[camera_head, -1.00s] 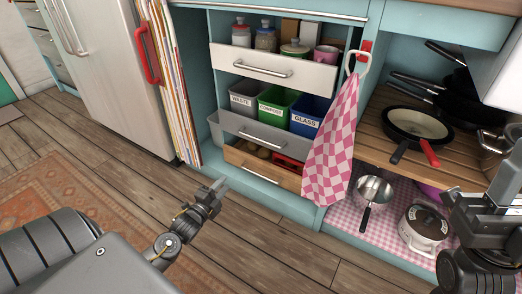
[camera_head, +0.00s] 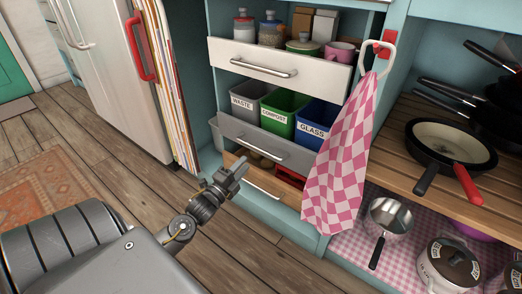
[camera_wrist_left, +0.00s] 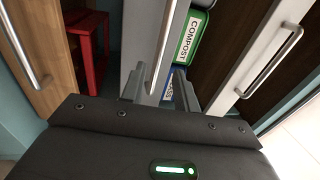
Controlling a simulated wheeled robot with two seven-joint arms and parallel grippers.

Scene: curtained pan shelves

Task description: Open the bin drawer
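The bin drawer (camera_head: 292,154) has a grey front with a long metal handle (camera_head: 262,141). Behind the front stand the WASTE bin (camera_head: 245,98), the green COMPOST bin (camera_head: 276,117) and the blue GLASS bin (camera_head: 312,125). My left gripper (camera_head: 239,166) is in front of the cabinet, just below and left of the drawer handle. In the left wrist view its fingers (camera_wrist_left: 160,84) are apart and empty, with the bin drawer's handle (camera_wrist_left: 163,45) running close ahead of them. I cannot tell whether they touch it. My right gripper is out of view.
A white drawer (camera_head: 272,66) with jars is above, and a wooden drawer (camera_head: 262,182) is below. A pink checked towel (camera_head: 338,165) hangs right of the handle. Pans (camera_head: 440,150) stand further right. The fridge (camera_head: 120,75) is at left.

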